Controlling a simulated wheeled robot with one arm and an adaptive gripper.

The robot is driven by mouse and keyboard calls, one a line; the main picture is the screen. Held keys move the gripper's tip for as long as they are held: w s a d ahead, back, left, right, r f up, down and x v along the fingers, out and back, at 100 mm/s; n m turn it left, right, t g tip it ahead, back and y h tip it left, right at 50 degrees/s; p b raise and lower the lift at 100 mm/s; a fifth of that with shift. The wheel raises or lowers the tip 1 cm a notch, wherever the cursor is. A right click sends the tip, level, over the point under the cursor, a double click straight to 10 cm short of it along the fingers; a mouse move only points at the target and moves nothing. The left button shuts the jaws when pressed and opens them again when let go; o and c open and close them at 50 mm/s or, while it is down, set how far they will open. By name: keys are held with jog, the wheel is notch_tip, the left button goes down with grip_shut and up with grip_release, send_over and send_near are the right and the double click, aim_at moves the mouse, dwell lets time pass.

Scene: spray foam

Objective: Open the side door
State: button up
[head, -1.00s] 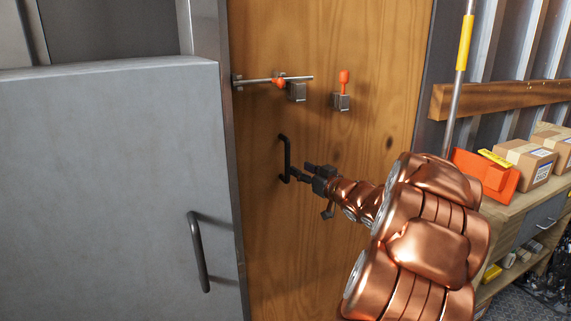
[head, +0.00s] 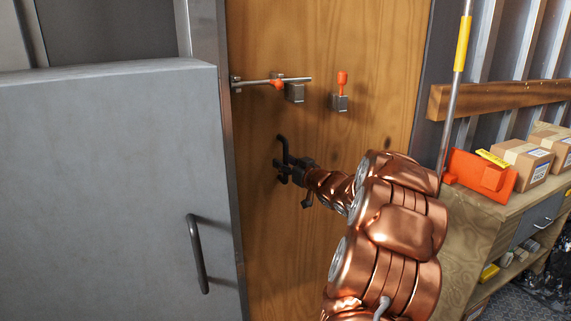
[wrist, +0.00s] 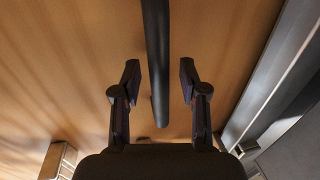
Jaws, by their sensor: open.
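The side door (head: 350,170) is a tall wooden panel in a metal frame, and it looks shut. Its black bar handle (head: 283,149) stands upright on the left part of the panel. My gripper (head: 281,173) is at the lower part of this handle. In the wrist view, my gripper (wrist: 159,85) is open, with one finger on each side of the handle (wrist: 157,50) and gaps on both sides. Above, a metal slide bolt (head: 258,80) with an orange knob spans the door's left edge. An upright orange lever (head: 342,85) on a small block is to its right.
A grey panel with its own handle (head: 198,253) stands close on the left. On the right, a wooden bench (head: 484,215) holds an orange case (head: 476,176) and cardboard boxes (head: 524,163). A pole with a yellow grip (head: 463,44) stands beside the door.

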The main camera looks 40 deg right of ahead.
grip_shut()
dwell(0.7)
